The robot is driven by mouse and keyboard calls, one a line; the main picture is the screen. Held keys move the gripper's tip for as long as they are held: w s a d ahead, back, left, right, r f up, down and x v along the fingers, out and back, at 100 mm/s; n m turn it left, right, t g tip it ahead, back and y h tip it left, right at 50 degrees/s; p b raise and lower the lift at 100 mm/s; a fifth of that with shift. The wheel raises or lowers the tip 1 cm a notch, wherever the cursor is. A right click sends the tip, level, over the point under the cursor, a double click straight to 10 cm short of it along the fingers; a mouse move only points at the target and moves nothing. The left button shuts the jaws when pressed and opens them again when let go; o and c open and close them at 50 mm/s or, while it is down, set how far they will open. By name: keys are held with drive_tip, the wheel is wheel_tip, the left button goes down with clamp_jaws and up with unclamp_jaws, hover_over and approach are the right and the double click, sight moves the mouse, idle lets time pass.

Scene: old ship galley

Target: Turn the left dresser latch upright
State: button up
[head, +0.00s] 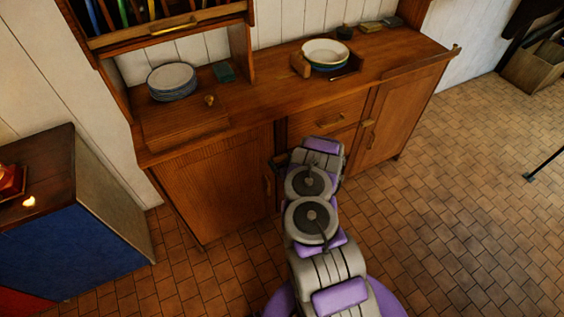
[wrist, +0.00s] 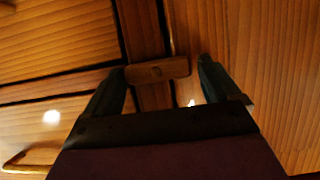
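The dresser (head: 225,165) is a brown wooden cabinet with doors on both sides and drawers in the middle. In the wrist view the left latch (wrist: 157,71), a small wooden bar with a round pivot, lies nearly level across an upright strip and the edge of the panel beside it. My gripper (wrist: 165,78) is open, one finger by each end of the latch. I cannot tell whether either finger touches it. In the head view my gripper (head: 281,162) is at the left door's upper right corner, and my arm hides the left latch.
Plates (head: 172,80), a rack with a white bowl (head: 325,51) and small items stand on the dresser top. A right latch (head: 369,122) shows by the right door. A blue-sided cabinet (head: 75,245) stands at left. The tiled floor (head: 470,200) at right is mostly clear.

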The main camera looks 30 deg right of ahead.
drive_tip(key=shift+d, duration=0.3)
drive_tip(key=c, duration=0.7)
drive_tip(key=shift+s+a, duration=0.1)
drive_tip(key=shift+p, duration=0.35)
drive_tip(key=shift+a+n+p, duration=0.15)
drive_tip(key=shift+n+p, duration=0.25)
drive_tip(key=shift+p, duration=0.4)
drive_tip(key=p, duration=0.1)
drive_tip(key=n+h+p, duration=0.1)
drive_tip(key=p, duration=0.1)
drive_tip(key=shift+a+r+n+h, duration=0.1)
drive_tip(key=shift+a+n+h, duration=0.05)
drive_tip(key=shift+n+h, duration=0.15)
drive_tip(key=shift+a+f+n+t+h+p, duration=0.1)
drive_tip(key=shift+f+n+t+h+p, duration=0.2)
drive_tip(key=shift+n+h+p, duration=0.75)
drive_tip(key=n+b, duration=0.1)
drive_tip(key=n, duration=0.1)
drive_tip(key=n+t+h+b, duration=0.1)
drive_tip(key=shift+a+f+n+b, duration=0.15)
drive_tip(key=shift+f+n+b, duration=0.15)
drive_tip(key=shift+f+n, duration=0.1)
drive_tip(key=n+t+h+b, duration=0.1)
drive_tip(key=n+b, duration=0.4)
drive_tip(key=shift+f+t+h, duration=0.15)
drive_tip(key=shift+t+h, duration=0.2)
drive_tip(key=shift+t, duration=0.05)
drive_tip(key=shift+a+n, duration=0.1)
drive_tip(key=shift+n, duration=0.15)
